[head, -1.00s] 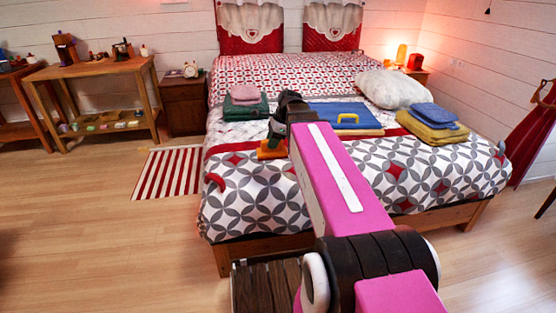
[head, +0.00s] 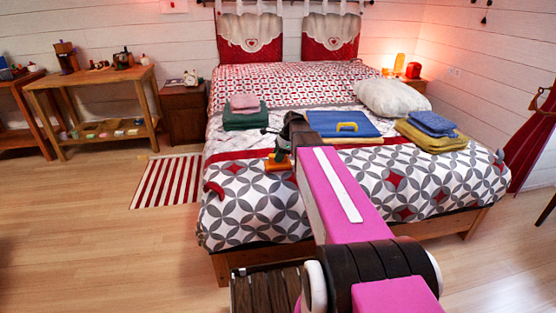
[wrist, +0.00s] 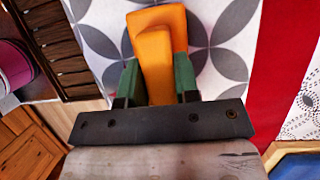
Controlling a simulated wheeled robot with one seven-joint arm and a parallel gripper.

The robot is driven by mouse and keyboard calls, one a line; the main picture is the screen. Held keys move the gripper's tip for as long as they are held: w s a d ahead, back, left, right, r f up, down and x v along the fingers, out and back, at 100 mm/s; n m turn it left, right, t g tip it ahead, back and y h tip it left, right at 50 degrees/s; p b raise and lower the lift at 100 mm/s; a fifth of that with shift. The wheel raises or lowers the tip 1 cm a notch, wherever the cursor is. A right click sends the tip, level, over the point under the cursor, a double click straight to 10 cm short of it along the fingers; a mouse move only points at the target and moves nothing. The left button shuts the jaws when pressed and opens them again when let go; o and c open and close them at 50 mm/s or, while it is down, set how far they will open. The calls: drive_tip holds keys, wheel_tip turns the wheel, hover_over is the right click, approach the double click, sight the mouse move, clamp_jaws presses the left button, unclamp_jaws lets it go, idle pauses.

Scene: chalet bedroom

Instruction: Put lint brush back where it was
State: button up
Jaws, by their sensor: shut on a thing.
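The lint brush appears as an orange block-shaped object (wrist: 158,62) between the green fingers of my gripper (wrist: 157,80) in the wrist view. My gripper is shut on it, and the plate behind the fingers hides its near end. In the head view the orange brush (head: 277,163) shows at the end of my arm, over the front left part of the bed, below my gripper (head: 281,153). The patterned bedspread is behind it. I cannot tell whether the brush touches the bedspread.
The front left bedspread is mostly clear.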

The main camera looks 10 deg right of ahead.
drive_tip(key=shift+f, duration=0.75)
drive_tip(key=shift+f, duration=0.2)
drive_tip(key=o, duration=1)
drive_tip(key=shift+c, duration=0.2)
drive_tip(key=shift+r, duration=0.15)
drive_tip(key=v, duration=1.2)
